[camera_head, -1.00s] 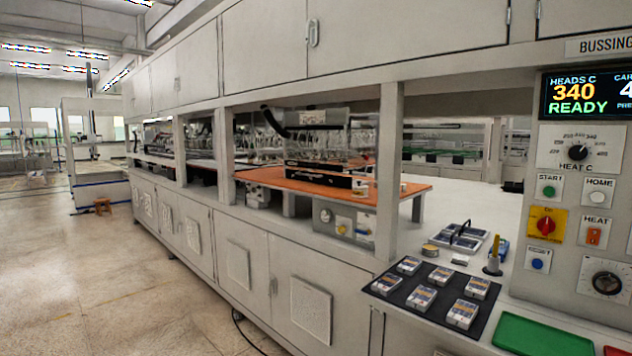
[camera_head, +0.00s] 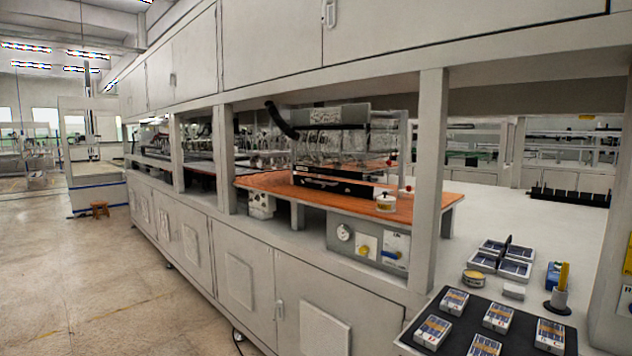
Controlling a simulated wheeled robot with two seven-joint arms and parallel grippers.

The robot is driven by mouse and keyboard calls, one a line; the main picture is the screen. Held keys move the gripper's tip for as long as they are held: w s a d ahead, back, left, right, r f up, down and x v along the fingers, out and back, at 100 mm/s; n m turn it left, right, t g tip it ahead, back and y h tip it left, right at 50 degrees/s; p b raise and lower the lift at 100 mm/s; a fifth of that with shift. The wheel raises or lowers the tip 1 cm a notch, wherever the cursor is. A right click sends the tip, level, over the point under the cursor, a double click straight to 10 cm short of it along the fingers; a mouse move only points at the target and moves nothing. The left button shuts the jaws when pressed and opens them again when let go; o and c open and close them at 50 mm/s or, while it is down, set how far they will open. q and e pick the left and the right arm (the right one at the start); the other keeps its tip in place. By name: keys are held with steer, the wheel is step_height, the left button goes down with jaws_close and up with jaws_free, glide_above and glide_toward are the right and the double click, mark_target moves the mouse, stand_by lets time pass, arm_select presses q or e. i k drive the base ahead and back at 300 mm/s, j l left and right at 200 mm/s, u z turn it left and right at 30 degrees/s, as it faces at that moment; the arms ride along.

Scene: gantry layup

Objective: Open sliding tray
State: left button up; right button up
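I cannot make out a sliding tray for certain. An orange-brown board (camera_head: 462,187) lies inside the machine's open bay, with a black-based fixture (camera_head: 330,183) and a clear-sided unit on it. Neither of my grippers shows in the view.
A black mat (camera_head: 466,300) with several labelled blocks lies at the lower right. Solar-cell pieces (camera_head: 500,255), a small round tin (camera_head: 473,278) and a yellow-handled tool (camera_head: 562,285) are behind it. Upright posts (camera_head: 428,180) divide the bays.

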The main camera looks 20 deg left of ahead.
mark_target(359, 191)
steer(key=i+j, duration=1.45)
steer(key=j, duration=0.15)
